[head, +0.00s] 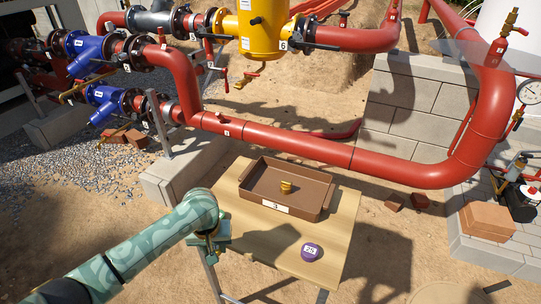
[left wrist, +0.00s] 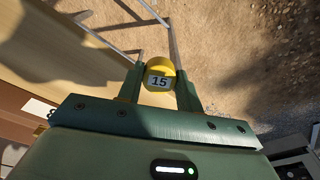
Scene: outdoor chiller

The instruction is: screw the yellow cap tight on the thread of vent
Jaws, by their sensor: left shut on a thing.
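A yellow cap (left wrist: 160,68) with a white label reading 15 sits between the two fingers of my left gripper (left wrist: 161,88) in the left wrist view. The fingers touch it on both sides. In the head view my left gripper (head: 210,242) is at the left edge of the wooden table, and the cap cannot be made out there. A small yellow-brass piece (head: 287,187) stands in the brown tray; I cannot tell whether it is the vent. No bare vent thread can be picked out with certainty. My right gripper is not in view.
The brown tray (head: 256,203) lies on the wooden table (head: 338,235). A purple cap (head: 311,251) labelled 35 lies near its front. A thick red pipe (head: 300,146) runs behind the table. A brass valve (head: 510,20) tops the pipe at right. Sandy ground surrounds the table.

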